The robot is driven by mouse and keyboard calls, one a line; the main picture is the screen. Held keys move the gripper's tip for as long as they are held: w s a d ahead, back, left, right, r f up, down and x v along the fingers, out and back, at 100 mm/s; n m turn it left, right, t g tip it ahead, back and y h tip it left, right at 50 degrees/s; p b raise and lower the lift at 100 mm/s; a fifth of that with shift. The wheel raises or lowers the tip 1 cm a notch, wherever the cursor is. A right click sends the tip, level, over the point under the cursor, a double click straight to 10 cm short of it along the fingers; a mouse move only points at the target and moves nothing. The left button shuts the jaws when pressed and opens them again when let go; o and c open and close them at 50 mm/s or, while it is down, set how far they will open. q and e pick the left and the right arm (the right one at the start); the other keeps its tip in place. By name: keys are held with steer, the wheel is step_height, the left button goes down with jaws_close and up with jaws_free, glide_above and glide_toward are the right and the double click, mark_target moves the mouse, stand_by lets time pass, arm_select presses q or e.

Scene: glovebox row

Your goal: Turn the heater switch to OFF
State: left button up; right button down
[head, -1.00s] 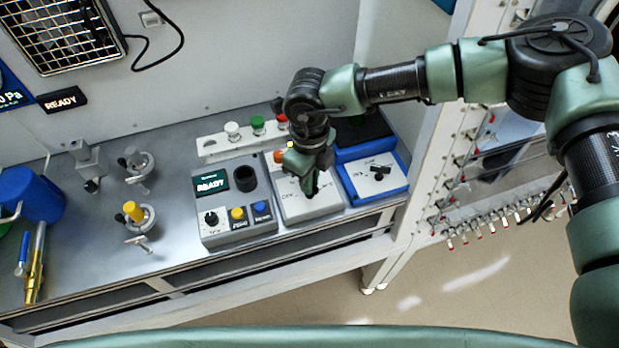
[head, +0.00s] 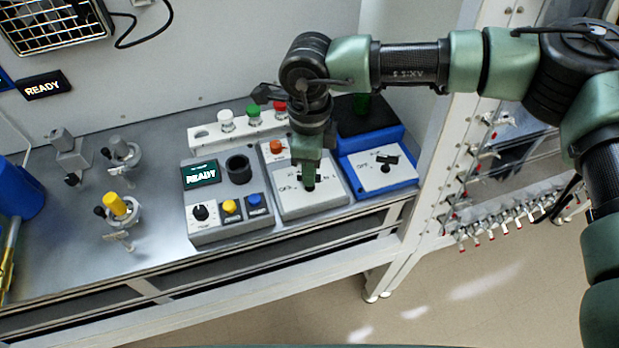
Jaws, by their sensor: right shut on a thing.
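A grey switch box (head: 330,203) with a light sloped face stands in the middle of the bench. It has an orange button or lamp (head: 276,147) at its upper left and an OFF mark left of its middle. My right gripper (head: 308,183) points down onto this face and is shut on its small black switch knob (head: 309,187). The jaws hide most of the knob, so its exact angle is hard to tell. A blue box (head: 398,183) to the right has a similar black knob (head: 386,161), free of any gripper. My left gripper is out of view.
A grey unit with a READY display (head: 201,175), a knob and yellow and blue buttons stands close on the left. Behind is a white strip (head: 204,135) with white, green and red knobs. Clamp-like fittings (head: 116,205) stand further left. The bench's front edge is near.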

steer(key=shift+n+b, duration=1)
steer(key=shift+n, duration=0.1)
steer(key=shift+r, duration=0.1)
steer(key=shift+w, duration=0.1)
steer(key=c, duration=1.5)
jaws_free()
steer(key=shift+r, duration=0.1)
step_height(320, 180, up, 8)
steer(key=shift+f+b, duration=0.2)
steer(key=shift+b, duration=0.6)
